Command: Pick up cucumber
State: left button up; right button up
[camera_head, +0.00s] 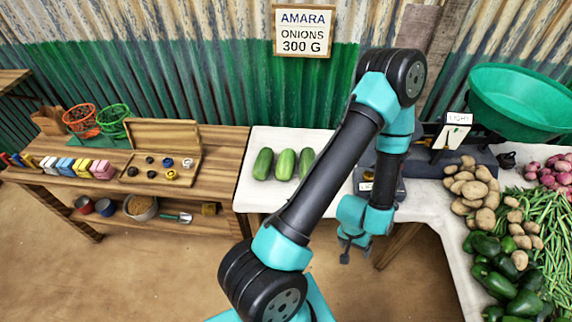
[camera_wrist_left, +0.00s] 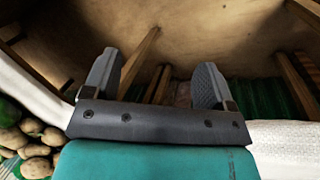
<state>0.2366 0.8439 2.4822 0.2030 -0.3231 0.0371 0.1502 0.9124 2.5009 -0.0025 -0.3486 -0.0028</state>
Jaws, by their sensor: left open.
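Three green cucumbers lie side by side on the white-covered table (camera_head: 250,197): a left cucumber (camera_head: 263,164), a middle cucumber (camera_head: 285,164) and a right cucumber (camera_head: 306,162). No cucumber can be made out there. My right gripper is not in view.
Potatoes (camera_head: 472,188), green beans (camera_head: 545,225) and green peppers (camera_head: 500,275) crowd the right table. A green bowl (camera_head: 520,98) and a "LIGHT" sign (camera_head: 457,119) stand behind. A wooden bench (camera_head: 215,160) with a weights box is at left. A sign (camera_head: 303,31) reads "AMARA ONIONS 300 G".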

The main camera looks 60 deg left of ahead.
pick_arm(q)
jog(key=s+a+r+n+y, duration=0.1)
jog(key=s+a+r+n, duration=0.1)
jog(key=a+n, duration=0.3)
jog(key=s+a+r+n+y, duration=0.1)
jog(key=s+a+r+n, duration=0.1)
jog(key=a+n, duration=0.3)
jog(key=n+t+y, duration=0.1)
jog(key=n+y, duration=0.4)
jog(key=n, duration=2.6)
send_near(286, 160)
jog(key=v, duration=0.5)
jog(key=shift+s+a, duration=0.15)
jog(key=shift+a, duration=0.1)
jog(key=shift+f, duration=0.15)
jog(key=shift+d+x, duration=0.2)
jog(key=shift+x, duration=5.85)
